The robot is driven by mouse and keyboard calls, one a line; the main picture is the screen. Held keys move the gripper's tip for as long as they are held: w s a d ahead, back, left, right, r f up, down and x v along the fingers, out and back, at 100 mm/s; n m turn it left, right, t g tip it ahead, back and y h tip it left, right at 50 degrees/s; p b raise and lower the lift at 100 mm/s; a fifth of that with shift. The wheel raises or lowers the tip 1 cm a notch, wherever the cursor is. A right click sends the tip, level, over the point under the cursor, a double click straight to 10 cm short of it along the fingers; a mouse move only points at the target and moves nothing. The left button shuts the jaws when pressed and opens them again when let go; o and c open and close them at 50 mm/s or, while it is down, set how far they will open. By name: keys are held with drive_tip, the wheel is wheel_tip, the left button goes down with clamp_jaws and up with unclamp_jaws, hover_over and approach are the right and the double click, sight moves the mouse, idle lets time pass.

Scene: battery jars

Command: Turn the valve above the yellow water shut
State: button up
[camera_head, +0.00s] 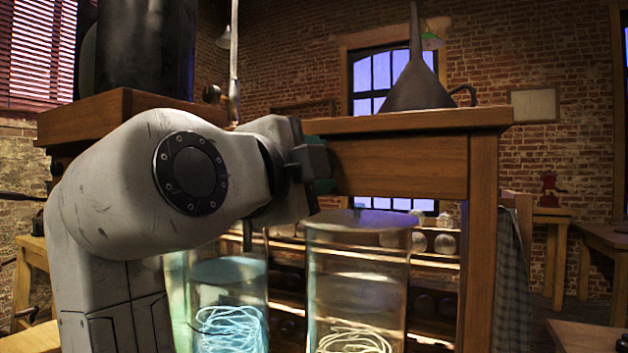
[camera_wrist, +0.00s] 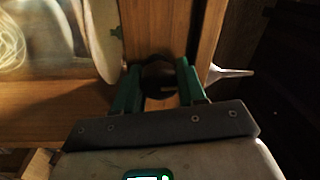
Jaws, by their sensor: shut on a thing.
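The right glass jar (camera_head: 357,300) holds pale yellowish water with a white coil in it. The left jar (camera_head: 228,300) holds blue water with a glowing coil. My gripper (camera_wrist: 158,72) shows from above in the wrist view, its green fingers on both sides of a dark round piece (camera_wrist: 160,82) and shut on it at the wooden beam. A pale tapered spout or lever (camera_wrist: 231,73) sticks out to the right of the fingers. In the head view, my arm hides most of the gripper, and the piece it grips cannot be seen. I cannot tell how far the valve is turned.
The wooden stand's beam (camera_head: 400,166) runs above the jars, with a post (camera_head: 481,240) at the right. A dark metal funnel (camera_head: 418,88) stands on top. A dark cylinder (camera_head: 146,45) stands on the left shelf. A checkered cloth (camera_head: 510,280) hangs at the right.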

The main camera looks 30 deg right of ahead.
drive_tip(key=shift+m, duration=0.4)
drive_tip(key=o, duration=1)
drive_tip(key=shift+o, duration=0.2)
drive_tip(key=shift+r, duration=0.15)
